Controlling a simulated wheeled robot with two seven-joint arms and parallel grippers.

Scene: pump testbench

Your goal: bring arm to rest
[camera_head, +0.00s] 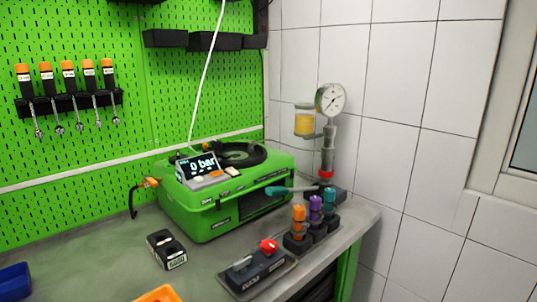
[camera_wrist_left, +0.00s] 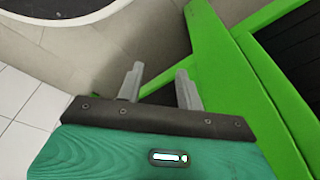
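My left gripper (camera_wrist_left: 159,72) shows in the left wrist view. Its two grey fingers are apart, with nothing between them. A green frame post (camera_wrist_left: 222,70) is behind and to the right of the fingers in that picture; I cannot tell how far off it is. Neither arm shows in the head view, and my right gripper is in no view.
The grey workbench (camera_head: 110,255) holds a green pump tester (camera_head: 205,218), a black block with a red knob (camera_head: 258,268), colored-top cylinders (camera_head: 299,222) and a gauge (camera_head: 330,99). A blue bin (camera_head: 15,280) and an orange bin (camera_head: 158,294) are at the front.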

